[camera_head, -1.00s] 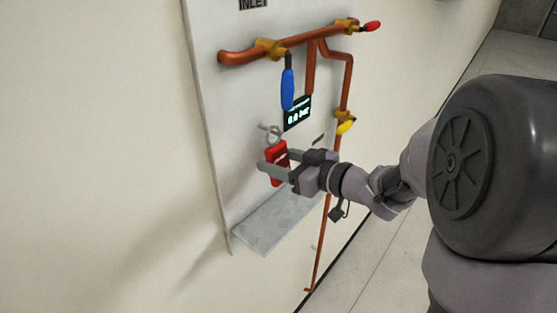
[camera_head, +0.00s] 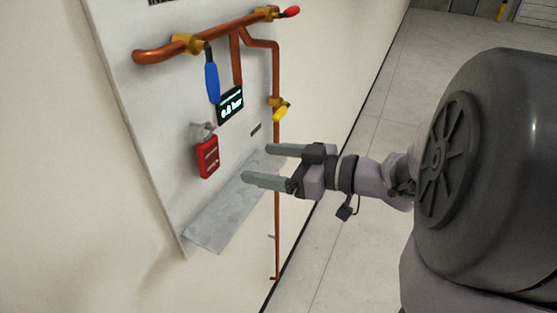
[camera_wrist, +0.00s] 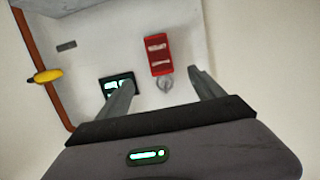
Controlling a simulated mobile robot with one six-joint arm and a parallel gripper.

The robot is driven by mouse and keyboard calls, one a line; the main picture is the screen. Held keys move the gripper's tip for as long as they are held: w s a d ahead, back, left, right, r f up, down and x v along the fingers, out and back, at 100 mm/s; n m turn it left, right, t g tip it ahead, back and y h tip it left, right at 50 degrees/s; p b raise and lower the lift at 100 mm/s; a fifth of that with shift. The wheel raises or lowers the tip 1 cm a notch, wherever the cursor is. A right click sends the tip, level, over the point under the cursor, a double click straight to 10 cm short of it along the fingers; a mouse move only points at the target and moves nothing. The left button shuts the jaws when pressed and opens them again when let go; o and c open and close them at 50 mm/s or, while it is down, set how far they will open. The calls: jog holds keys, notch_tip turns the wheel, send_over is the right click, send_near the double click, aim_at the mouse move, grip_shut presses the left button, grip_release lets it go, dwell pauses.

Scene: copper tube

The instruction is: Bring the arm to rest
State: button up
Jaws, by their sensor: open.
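My gripper (camera_head: 262,164) is open and empty in the head view, its two fingers apart in front of the board, to the right of the red padlock. In the wrist view my gripper (camera_wrist: 158,92) also shows with its fingers spread. The red padlock (camera_head: 208,157) hangs on the board by a grey loop, apart from my fingers. It also shows in the wrist view (camera_wrist: 159,54), beyond and between the fingertips.
The board (camera_head: 150,120) carries copper pipe (camera_head: 236,62) with a blue lever (camera_head: 212,82), a red handle (camera_head: 291,11) and a yellow handle (camera_head: 281,111). A display (camera_head: 230,105) reads 0.0 bar. A grey shelf (camera_head: 215,222) juts out below. Open floor (camera_head: 330,260) lies right of the wall.

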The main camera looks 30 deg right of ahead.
jog(key=f+v, duration=0.1)
jog(key=v, duration=0.3)
jog(key=w+d+f+m+t+h+b, duration=0.1)
jog(key=w+d+f+m+h+b, duration=0.25)
jog(key=f+h+b, duration=0.5)
jog(key=w+d+f+m+t+h+b, duration=0.1)
jog(key=w+d+f+m+h+b, duration=0.25)
jog(key=b, duration=0.85)
jog(key=s+a+f+m+g+h+b, duration=0.1)
jog(key=s+a+f+m+g+b, duration=0.2)
jog(key=f, duration=0.5)
jog(key=s+a+f+m+g+b, duration=0.1)
jog(key=s+a+f+m+b, duration=0.15)
jog(key=s+f+b, duration=0.35)
jog(key=s+a+f+g+y+b, duration=0.4)
jog(key=s+a+f, duration=0.6)
jog(key=a+f, duration=0.4)
jog(key=shift+s+a+f+n+g+y+b, duration=0.2)
jog(key=shift+a+n+g+y+b, duration=0.2)
jog(key=shift+y+b, duration=0.7)
jog(key=shift+d, duration=0.1)
